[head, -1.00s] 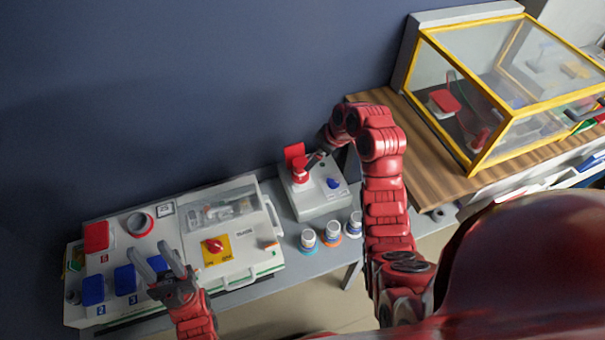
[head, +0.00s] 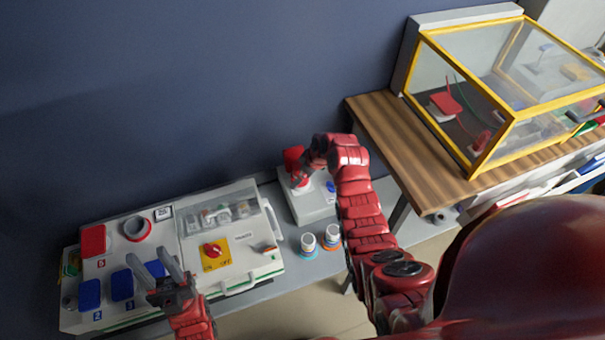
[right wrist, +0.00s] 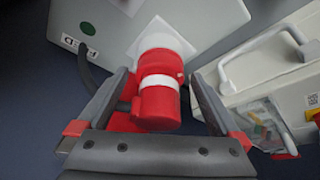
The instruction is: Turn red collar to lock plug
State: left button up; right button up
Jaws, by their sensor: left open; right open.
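The red plug (right wrist: 157,100) with a white band shows in the right wrist view, seated against a white square plate (right wrist: 160,42) on a grey socket box (head: 314,207). The red collar (right wrist: 160,64) is the part beside the plate. My right gripper (right wrist: 160,90) is open, with one finger on each side of the plug; I cannot tell whether they touch it. In the head view my right arm covers much of the plug and part of the box. My left gripper (head: 161,268) is open and empty above the large white panel (head: 222,281).
The panel has blue covers (head: 122,284), a red cover (head: 93,240) and a red rotary switch (head: 212,251). Small jars (head: 308,243) stand in front of the box. A yellow-framed clear case (head: 490,95) stands on the wooden table (head: 385,135).

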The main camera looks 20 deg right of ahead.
jog(key=c, duration=1.3)
